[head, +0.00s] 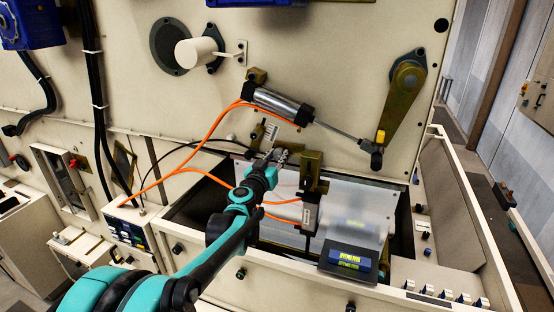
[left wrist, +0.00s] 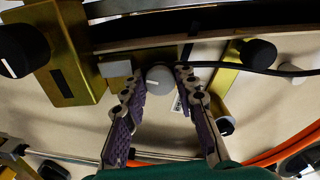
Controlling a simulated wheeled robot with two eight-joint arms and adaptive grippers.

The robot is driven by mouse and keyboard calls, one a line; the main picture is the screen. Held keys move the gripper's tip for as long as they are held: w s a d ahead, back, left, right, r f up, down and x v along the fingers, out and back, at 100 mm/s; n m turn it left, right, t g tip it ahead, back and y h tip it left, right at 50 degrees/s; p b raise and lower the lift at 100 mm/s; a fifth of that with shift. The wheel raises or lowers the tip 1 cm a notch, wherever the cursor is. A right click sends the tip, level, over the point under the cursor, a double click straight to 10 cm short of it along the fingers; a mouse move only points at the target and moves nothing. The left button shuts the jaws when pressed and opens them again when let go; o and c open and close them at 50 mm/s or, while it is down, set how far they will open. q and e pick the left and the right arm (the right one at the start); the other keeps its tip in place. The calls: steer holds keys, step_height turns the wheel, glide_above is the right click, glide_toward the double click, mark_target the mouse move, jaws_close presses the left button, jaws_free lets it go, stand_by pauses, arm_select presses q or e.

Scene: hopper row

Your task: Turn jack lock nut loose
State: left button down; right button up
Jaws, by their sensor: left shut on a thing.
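My left gripper (head: 276,154) reaches in from the left in the head view, up to the machine face below the silver cylinder (head: 278,102). In the left wrist view its two purple-padded fingers stand on either side of a grey round knob (left wrist: 160,77), which looks to be the jack lock nut. The fingertips are shut on the knob, one at its left and one at its right. A white mark shows on the knob's face. In the head view the gripper and nearby brackets hide the knob. My right gripper is in neither view.
A brass block with a black knob (left wrist: 70,70) stands left of the fingers in the wrist view; another black knob (left wrist: 258,52) is at right. Orange hoses (head: 205,172) run close by the arm. A clear cover (head: 355,215) and a dark display box (head: 348,260) lie to the right.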

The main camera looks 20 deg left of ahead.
arm_select(q)
steer(key=n+b, duration=0.2)
steer(key=n, duration=0.3)
steer(key=n+b, duration=0.2)
steer(key=n, duration=0.4)
steer(key=n+b, duration=0.1)
steer(key=n, duration=0.4)
steer(key=n+b, duration=0.1)
steer(key=n, duration=0.4)
steer(key=shift+n, duration=0.4)
steer(key=c, duration=1.2)
jaws_free()
steer(key=shift+s, duration=0.15)
steer(key=s, duration=1.1)
steer(key=shift+s, duration=0.4)
